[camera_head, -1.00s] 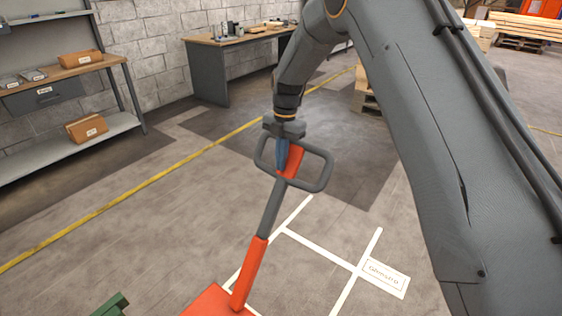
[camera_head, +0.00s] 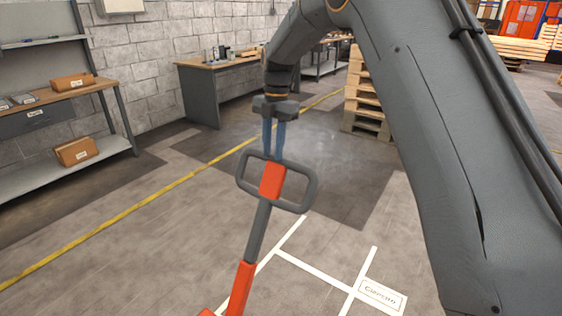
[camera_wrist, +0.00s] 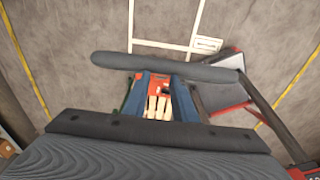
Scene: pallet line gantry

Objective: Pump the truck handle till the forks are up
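The truck handle (camera_head: 308,192) is a dark grey loop with a red centre piece on a grey and red shaft (camera_head: 240,285), leaning in the head view. My gripper (camera_head: 274,154) points down with its blue fingertips at the loop's top bar. In the wrist view the bar (camera_wrist: 165,68) crosses just at the fingertips (camera_wrist: 163,78), which stand apart with a gap between them. The gripper looks open and does not clearly hold the bar. Red truck parts (camera_wrist: 150,83) show beyond the gap. The forks cannot be made out, so their height cannot be told.
White floor lines and a labelled floor plate (camera_head: 381,296) lie right of the shaft. A yellow line (camera_head: 150,200) crosses the floor. A workbench (camera_head: 200,95), shelving (camera_head: 70,165) and stacked pallets (camera_head: 366,105) stand farther back. The floor around the handle is clear.

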